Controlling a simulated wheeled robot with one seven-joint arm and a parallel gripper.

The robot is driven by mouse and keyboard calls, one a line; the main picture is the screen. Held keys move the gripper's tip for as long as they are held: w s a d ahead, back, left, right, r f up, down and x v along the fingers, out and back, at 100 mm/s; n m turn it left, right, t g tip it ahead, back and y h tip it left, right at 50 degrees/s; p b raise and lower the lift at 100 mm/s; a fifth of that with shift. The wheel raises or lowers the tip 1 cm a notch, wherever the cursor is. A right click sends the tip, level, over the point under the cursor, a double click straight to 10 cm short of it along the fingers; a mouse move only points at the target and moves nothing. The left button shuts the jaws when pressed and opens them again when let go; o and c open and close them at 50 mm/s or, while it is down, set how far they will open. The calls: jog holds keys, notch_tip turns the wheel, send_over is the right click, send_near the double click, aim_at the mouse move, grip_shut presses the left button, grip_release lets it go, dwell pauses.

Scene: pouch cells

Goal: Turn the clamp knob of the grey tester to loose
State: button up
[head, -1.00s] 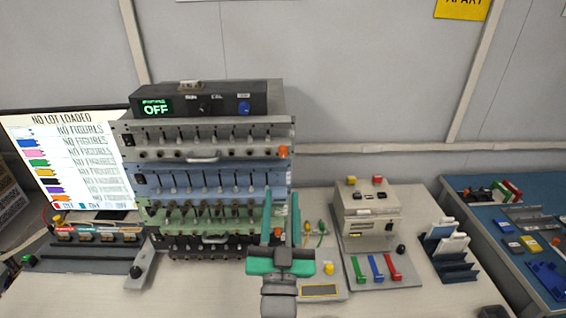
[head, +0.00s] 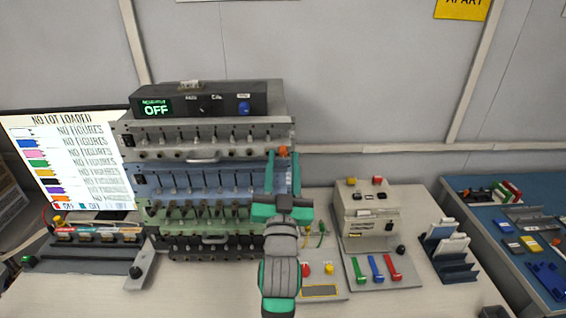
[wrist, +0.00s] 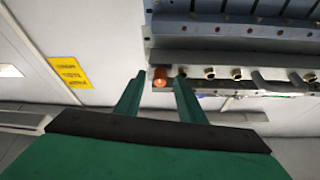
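The grey tester (head: 215,133) is the upper unit of the stack, below a dark box. Its orange clamp knob (head: 282,150) is at the right end of its front. In the wrist view the knob (wrist: 160,78) shows between the fingertips. My gripper (head: 282,157) is open, with one finger on each side of the knob in the picture and a gap to each. The wrist view also shows my gripper (wrist: 159,80) open and empty. I cannot tell whether the tips reach past the knob's face.
Below are a blue tester (head: 205,180) and a green tester (head: 190,212). A dark box (head: 210,103) with an OFF display sits on top. A beige device (head: 368,215) with coloured levers and a dark card rack (head: 450,262) stand right. A screen (head: 70,160) is at left.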

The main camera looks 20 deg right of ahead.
jog(key=shift+w, duration=0.15)
grip_shut()
jog(key=shift+d+n, duration=0.1)
jog(key=shift+n, duration=0.2)
